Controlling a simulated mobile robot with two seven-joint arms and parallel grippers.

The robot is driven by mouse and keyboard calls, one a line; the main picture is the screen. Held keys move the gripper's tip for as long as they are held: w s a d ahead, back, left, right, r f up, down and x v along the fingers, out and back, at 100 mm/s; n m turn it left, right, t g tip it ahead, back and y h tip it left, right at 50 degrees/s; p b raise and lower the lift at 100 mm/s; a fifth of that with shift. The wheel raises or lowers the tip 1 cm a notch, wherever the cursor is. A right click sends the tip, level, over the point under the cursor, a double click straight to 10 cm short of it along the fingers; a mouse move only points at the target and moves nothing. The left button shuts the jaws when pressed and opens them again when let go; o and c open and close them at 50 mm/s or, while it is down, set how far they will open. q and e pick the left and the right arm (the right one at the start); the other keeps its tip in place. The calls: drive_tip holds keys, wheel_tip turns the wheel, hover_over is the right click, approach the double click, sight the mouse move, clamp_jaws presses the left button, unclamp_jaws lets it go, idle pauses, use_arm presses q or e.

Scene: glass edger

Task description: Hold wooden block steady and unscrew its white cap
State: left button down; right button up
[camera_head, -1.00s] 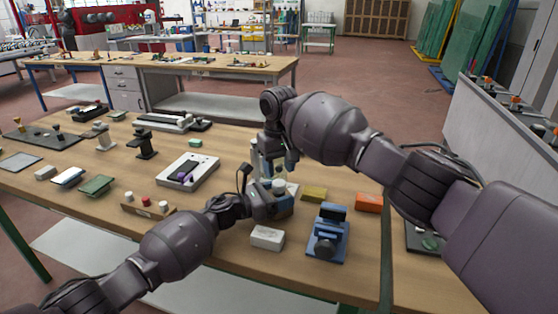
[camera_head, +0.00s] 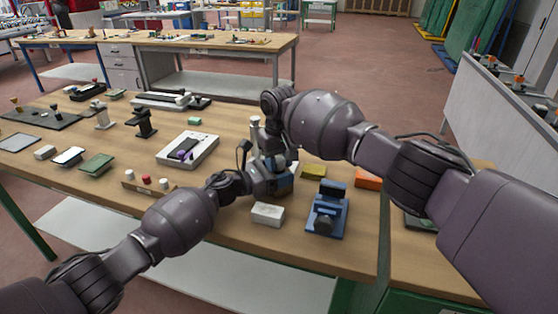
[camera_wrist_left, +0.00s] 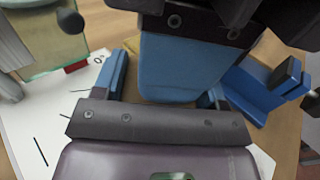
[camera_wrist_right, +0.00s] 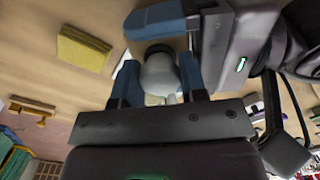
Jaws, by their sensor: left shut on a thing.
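My left gripper (camera_head: 274,182) is low over the workbench, shut on the wooden block, which is mostly hidden by the two grippers. My right gripper (camera_head: 277,160) is right above it, pointing down. In the right wrist view the white cap (camera_wrist_right: 160,75) shows between the two blue fingers of my right gripper (camera_wrist_right: 160,88). These fingers stand on either side of the cap and look open; contact is unclear. In the left wrist view a blue finger and dark bar of the right gripper (camera_wrist_left: 185,65) cover the space between the left fingers.
A blue vise-like fixture (camera_head: 328,210) and a white block (camera_head: 267,214) stand close in front. Yellow (camera_head: 314,171) and orange (camera_head: 367,177) blocks lie to the right. A wooden strip with red and white caps (camera_head: 148,188) and a white tray (camera_head: 188,150) are on the left.

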drive_tip(key=shift+c, duration=0.8)
drive_tip(key=shift+n, duration=1.7)
drive_tip(key=o, duration=1)
drive_tip(key=shift+s+a, duration=0.1)
